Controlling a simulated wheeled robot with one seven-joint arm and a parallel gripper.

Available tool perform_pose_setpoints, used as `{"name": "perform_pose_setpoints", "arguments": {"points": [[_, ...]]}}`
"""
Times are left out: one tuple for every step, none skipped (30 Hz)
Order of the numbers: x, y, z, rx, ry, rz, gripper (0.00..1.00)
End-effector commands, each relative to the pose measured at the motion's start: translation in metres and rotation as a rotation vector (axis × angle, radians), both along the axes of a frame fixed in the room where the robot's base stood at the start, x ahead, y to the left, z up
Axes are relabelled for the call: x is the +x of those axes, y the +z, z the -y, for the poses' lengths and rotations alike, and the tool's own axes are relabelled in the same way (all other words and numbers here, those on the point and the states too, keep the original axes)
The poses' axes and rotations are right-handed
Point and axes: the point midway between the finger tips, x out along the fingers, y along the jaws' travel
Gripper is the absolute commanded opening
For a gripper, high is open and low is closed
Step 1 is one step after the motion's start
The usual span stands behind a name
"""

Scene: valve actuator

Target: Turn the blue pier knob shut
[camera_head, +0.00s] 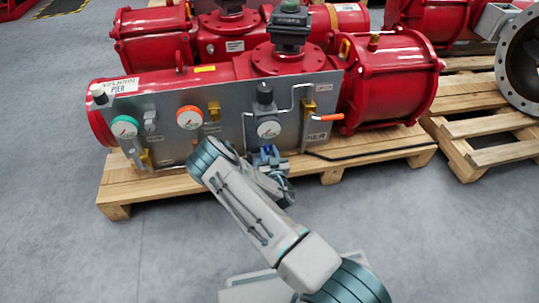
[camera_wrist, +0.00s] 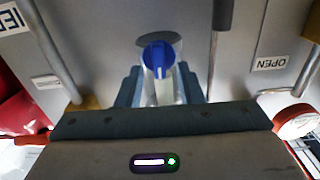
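The blue knob (camera_wrist: 158,56) shows in the wrist view on the grey panel, with a raised grip bar across its face. My gripper (camera_wrist: 160,84) is open, with one blue-grey finger left of the knob and one right of it. A gap shows between the fingers, and I cannot tell whether either touches the knob. In the head view my gripper (camera_head: 267,157) is at the lower middle of the panel (camera_head: 220,122), below a round gauge. The knob cannot be made out clearly there behind the gripper.
The panel carries gauges (camera_head: 190,118), pipes and an orange-handled lever (camera_head: 327,117). Red actuator cylinders (camera_head: 390,82) stand on a wooden pallet (camera_head: 190,185).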

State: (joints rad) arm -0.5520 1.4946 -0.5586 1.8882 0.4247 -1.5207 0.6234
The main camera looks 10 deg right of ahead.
Motion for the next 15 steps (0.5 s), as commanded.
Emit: {"name": "perform_pose_setpoints", "arguments": {"points": [[0.0004, 0.0002, -0.0001, 0.0, 0.0, 0.0, 0.34], [0.0004, 0.0002, -0.0001, 0.0, 0.0, 0.0, 0.34], [0.0003, 0.0003, 0.0, 0.0, 0.0, 0.0, 0.34], [0.0003, 0.0003, 0.0, 0.0, 0.0, 0.0, 0.34], [0.0002, 0.0003, 0.0, 0.0, 0.0, 0.0, 0.34], [0.0001, 0.0002, 0.0, 0.0, 0.0, 0.0, 0.34], [0.0001, 0.0002, 0.0001, 0.0, 0.0, 0.0, 0.25], [0.0, 0.0001, 0.0001, 0.0, 0.0, 0.0, 0.17], [0.0, 0.0001, 0.0001, 0.0, 0.0, 0.0, 0.06], [0.0, 0.0001, 0.0001, 0.0, 0.0, -0.001, 0.0], [-0.0001, 0.0, 0.0001, 0.0, 0.0, -0.001, 0.0], [-0.0001, 0.0, 0.0001, 0.0, 0.0, -0.001, 0.0], [-0.0002, -0.0001, 0.0001, 0.0, 0.0, -0.001, 0.0], [-0.0002, -0.0001, 0.0001, 0.0, 0.0, -0.001, 0.0], [-0.0002, -0.0001, 0.0001, 0.001, 0.0, -0.001, 0.0]]}}
